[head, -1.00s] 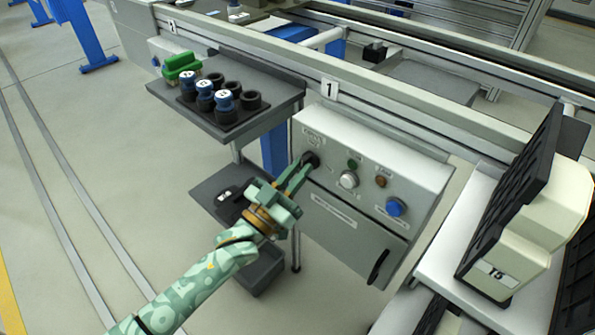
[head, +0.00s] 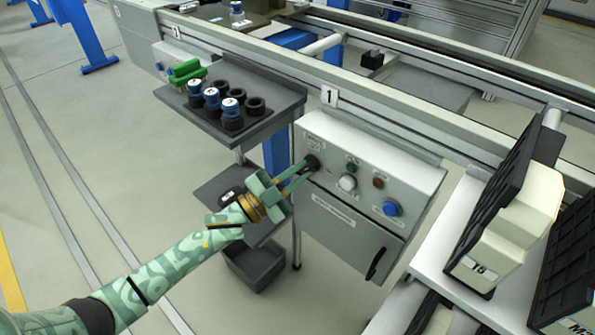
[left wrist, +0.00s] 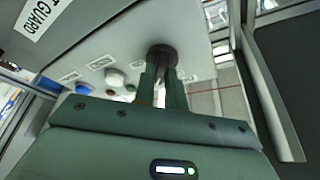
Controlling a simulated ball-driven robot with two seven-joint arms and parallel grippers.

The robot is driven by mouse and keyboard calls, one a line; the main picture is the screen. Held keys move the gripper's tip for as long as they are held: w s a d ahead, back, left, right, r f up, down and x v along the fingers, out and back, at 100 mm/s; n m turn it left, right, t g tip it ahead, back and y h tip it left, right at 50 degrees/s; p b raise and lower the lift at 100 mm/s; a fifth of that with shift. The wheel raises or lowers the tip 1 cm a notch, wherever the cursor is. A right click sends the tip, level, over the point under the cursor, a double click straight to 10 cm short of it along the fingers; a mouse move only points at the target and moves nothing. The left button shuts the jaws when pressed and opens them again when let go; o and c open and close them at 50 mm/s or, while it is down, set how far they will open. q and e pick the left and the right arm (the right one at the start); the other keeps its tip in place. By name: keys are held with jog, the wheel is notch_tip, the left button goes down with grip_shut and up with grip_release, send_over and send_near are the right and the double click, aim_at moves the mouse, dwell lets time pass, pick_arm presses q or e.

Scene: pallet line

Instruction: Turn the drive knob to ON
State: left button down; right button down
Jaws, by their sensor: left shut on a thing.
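The drive knob (head: 311,162) is a dark round knob at the upper left of the grey control panel (head: 420,183). My left gripper (head: 305,170) has its two green fingers shut on the knob. In the left wrist view the fingertips (left wrist: 163,72) are at the dark knob (left wrist: 162,54), one on each side. The fingers partly cover the knob, and its pointer and the ON mark cannot be read. My right gripper is in neither view.
Beside the knob the panel has a green lamp (head: 351,162), a white button (head: 347,183), an orange lamp (head: 378,181) and a blue button (head: 391,208). A shelf (head: 290,102) with blue-capped pieces stands left. A cream-and-black unit (head: 510,225) stands right.

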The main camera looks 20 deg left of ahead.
pick_arm(q)
jog(key=m+g, duration=0.1)
jog(key=m+p, duration=0.1)
jog(key=m, duration=0.1)
jog(key=shift+a+r+m+g+h, duration=0.1)
jog(key=shift+r+m+g+h, duration=0.05)
jog(key=shift+m+g+h, duration=0.2)
jog(key=shift+m+g+p, duration=0.45)
jog(key=shift+m+p, duration=0.05)
jog(key=shift+m, duration=0.45)
jog(key=shift+r+m+g+p, duration=0.1)
jog(key=shift+m+g+p, duration=0.35)
jog(key=shift+m, duration=0.85)
jog(key=shift+m+g+p, duration=0.25)
jog(key=shift+m+p, duration=0.35)
jog(key=shift+m, duration=0.2)
jog(key=shift+m+y, duration=0.4)
jog(key=shift+y, duration=0.05)
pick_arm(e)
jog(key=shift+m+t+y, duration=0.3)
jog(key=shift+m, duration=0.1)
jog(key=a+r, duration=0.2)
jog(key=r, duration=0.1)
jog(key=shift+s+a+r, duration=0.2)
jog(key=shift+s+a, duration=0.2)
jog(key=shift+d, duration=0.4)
